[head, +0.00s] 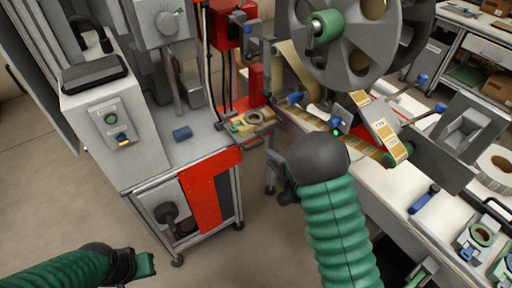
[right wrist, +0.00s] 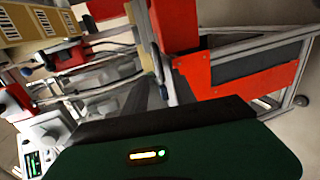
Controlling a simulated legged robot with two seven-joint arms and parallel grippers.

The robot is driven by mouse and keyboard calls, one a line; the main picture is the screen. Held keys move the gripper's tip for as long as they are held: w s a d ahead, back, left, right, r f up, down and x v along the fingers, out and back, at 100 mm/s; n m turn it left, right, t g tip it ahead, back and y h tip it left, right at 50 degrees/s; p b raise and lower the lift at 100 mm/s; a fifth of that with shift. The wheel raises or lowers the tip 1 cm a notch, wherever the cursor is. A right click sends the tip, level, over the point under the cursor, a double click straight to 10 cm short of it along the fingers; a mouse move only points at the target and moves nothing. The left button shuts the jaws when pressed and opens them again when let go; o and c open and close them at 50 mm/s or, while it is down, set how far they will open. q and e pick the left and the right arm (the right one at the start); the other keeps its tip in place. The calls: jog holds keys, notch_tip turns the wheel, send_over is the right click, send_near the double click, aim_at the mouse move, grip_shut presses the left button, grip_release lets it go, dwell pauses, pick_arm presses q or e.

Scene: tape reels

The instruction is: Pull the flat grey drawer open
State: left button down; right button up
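A flat grey drawer front (head: 488,50) with a thin handle shows under the back bench in the head view's top right corner. I cannot tell for sure that it is the task's drawer. No drawer can be made out clearly in the right wrist view. My right gripper (head: 336,130) is mostly hidden behind its dark round wrist, between the red-panelled cabinet and the reel machine; its fingers cannot be made out. Its green body (right wrist: 190,145) fills the bottom of the right wrist view. My left gripper (head: 145,266) is low at the left, away from the furniture, its opening unclear.
A grey cabinet with a red panel (head: 212,188) stands left of centre. A large grey reel (head: 350,50) with a label strip hangs at upper centre. The white bench (head: 405,195) on the right carries fixtures. Floor is open between the arms.

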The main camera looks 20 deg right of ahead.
aim_at(256, 145)
jog(key=b+x, duration=0.1)
jog(key=x, duration=0.9)
jog(key=shift+w+a+f, duration=0.1)
jog(key=shift+w, duration=0.15)
grip_shut()
jog(key=shift+s+f, duration=0.15)
dwell(0.6)
